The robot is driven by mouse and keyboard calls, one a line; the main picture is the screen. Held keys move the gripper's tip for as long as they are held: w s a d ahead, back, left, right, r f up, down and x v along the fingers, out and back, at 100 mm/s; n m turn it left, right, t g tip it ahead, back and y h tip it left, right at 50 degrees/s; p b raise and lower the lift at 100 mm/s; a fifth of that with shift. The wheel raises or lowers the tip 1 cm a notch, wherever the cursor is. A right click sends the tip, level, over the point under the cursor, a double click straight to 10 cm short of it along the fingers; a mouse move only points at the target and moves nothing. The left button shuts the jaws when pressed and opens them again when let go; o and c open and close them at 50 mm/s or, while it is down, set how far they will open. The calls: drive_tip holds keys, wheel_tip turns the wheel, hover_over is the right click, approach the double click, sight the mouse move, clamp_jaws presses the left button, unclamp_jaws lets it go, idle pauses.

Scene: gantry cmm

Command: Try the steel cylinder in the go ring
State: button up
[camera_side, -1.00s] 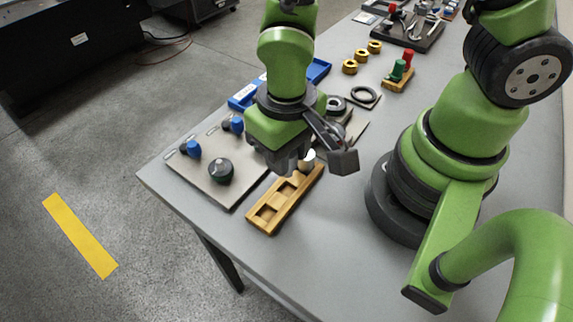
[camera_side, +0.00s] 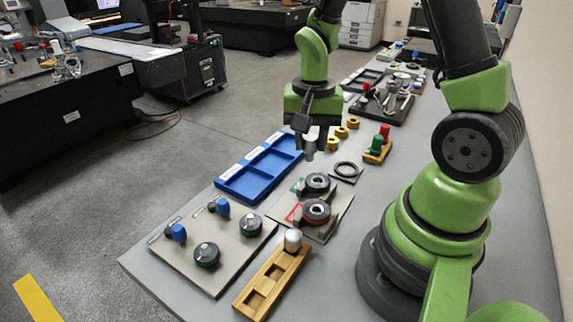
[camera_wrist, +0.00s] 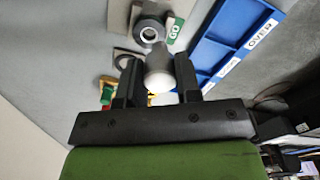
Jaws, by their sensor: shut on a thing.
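My gripper (camera_side: 317,140) is raised above the far part of the bench, beyond the rings. It is shut on a steel cylinder (camera_wrist: 158,72), which shows between the two fingers in the wrist view; its lower end hangs below the fingers in the side view (camera_side: 309,153). The go ring (camera_side: 317,183) is a dark ring with a green label beside it on a grey plate. In the wrist view, the go ring (camera_wrist: 150,32) lies beyond the cylinder, with its hole clear and apart from it.
A red-marked ring (camera_side: 316,211) sits on the same plate. A wooden rack (camera_side: 247,299) holds another light cylinder (camera_side: 293,240). A blue divided tray (camera_side: 240,190), a plate with dark and blue knobs (camera_side: 217,278), a flat black ring (camera_side: 346,170) and brass rings (camera_side: 340,132) are nearby.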

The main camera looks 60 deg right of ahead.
drive_tip(key=shift+m, duration=0.8)
drive_tip(key=shift+s+d+f, duration=0.15)
drive_tip(key=shift+d+f, duration=0.35)
drive_tip(key=shift+f, duration=0.5)
drive_tip(key=shift+s+d+f, duration=0.1)
drive_tip(key=shift+d+f, duration=0.45)
drive_tip(key=shift+f, duration=0.5)
drive_tip(key=shift+s+d+f, duration=0.15)
drive_tip(key=shift+d+f, duration=0.35)
drive_tip(key=shift+f, duration=0.5)
drive_tip(key=shift+f, duration=1.1)
drive_tip(key=shift+r, duration=0.1)
wheel_tip(320, 180, up, 6)
drive_tip(key=shift+r, duration=0.15)
idle(0.8)
